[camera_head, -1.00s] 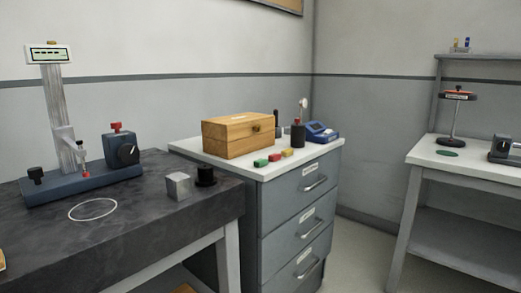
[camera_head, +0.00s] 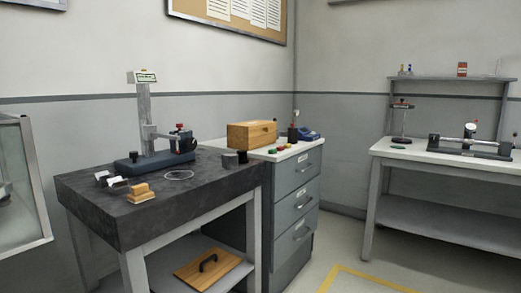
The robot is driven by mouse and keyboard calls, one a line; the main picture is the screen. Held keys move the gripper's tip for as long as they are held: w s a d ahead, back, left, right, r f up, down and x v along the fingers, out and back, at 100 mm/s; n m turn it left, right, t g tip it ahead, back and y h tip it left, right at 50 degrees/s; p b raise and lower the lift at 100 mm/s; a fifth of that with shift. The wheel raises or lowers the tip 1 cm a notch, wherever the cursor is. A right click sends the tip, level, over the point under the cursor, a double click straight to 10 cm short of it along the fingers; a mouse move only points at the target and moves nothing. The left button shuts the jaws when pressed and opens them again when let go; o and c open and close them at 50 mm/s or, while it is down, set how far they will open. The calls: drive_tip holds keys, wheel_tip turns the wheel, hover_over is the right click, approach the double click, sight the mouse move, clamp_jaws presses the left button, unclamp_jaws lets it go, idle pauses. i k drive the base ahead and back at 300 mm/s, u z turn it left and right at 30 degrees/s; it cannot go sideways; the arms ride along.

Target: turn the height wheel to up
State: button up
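The height gauge (camera_head: 144,112) stands upright at the back of the dark stone table (camera_head: 100,208), with a dark blue base, a grey column and a small display (camera_head: 142,77) on top. At the right end of its base is a block with a dark round wheel (camera_head: 185,145) and a red knob above it. The wheel is small here and its setting cannot be read. My gripper is not in view.
A wooden box (camera_head: 251,134) sits on the grey drawer cabinet (camera_head: 290,195) beside the table. Wooden blocks (camera_head: 141,193) and a white ring (camera_head: 178,175) lie on the stone. A glass case (camera_head: 20,185) stands left. A white bench (camera_head: 400,150) stands right, with open floor between.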

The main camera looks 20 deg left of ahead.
sight(190, 143)
drive_tip(key=z, duration=0.05)
drive_tip(key=k, duration=0.45)
drive_tip(key=u, duration=1.2)
drive_tip(key=i, duration=0.85)
